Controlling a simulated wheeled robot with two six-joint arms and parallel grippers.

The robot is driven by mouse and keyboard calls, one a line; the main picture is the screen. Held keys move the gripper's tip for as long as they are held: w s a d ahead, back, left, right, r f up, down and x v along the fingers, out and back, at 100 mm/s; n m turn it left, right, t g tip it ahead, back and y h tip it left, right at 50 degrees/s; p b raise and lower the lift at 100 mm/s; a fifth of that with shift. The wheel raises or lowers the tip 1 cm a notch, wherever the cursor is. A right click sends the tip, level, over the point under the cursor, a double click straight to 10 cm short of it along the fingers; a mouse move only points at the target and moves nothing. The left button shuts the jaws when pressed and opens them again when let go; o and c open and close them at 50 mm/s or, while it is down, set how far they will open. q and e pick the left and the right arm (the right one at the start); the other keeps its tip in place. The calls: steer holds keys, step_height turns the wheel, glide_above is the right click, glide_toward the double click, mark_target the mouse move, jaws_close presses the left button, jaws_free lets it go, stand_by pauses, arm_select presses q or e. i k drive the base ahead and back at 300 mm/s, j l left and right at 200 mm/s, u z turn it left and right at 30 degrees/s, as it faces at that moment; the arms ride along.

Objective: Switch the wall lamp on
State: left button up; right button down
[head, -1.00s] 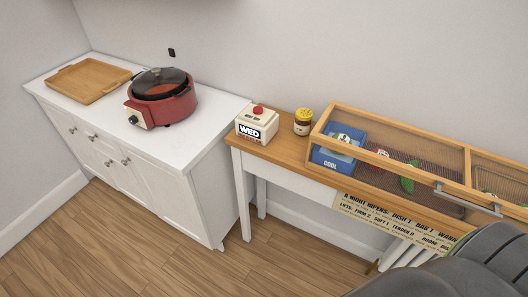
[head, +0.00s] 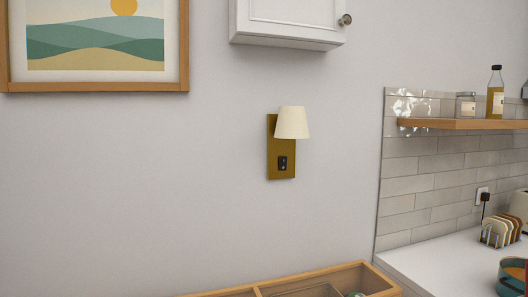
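The wall lamp (head: 280,158) is fixed to the grey wall near the middle of the head view. It has a brass-coloured upright plate and a cream shade (head: 292,122) at its upper right. A small black switch (head: 282,163) sits on the lower part of the plate. The shade shows no clear glow. Neither of my grippers is in view.
A white wall cabinet (head: 288,22) hangs above the lamp. A wooden-framed case (head: 370,270) stands below. At right are a wooden shelf (head: 450,124) with a bottle (head: 495,92), and a white counter (head: 425,268) with a toast rack (head: 500,232). A framed picture (head: 95,86) hangs at left.

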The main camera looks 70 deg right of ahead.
mark_target(283, 160)
steer(key=z, duration=2.4)
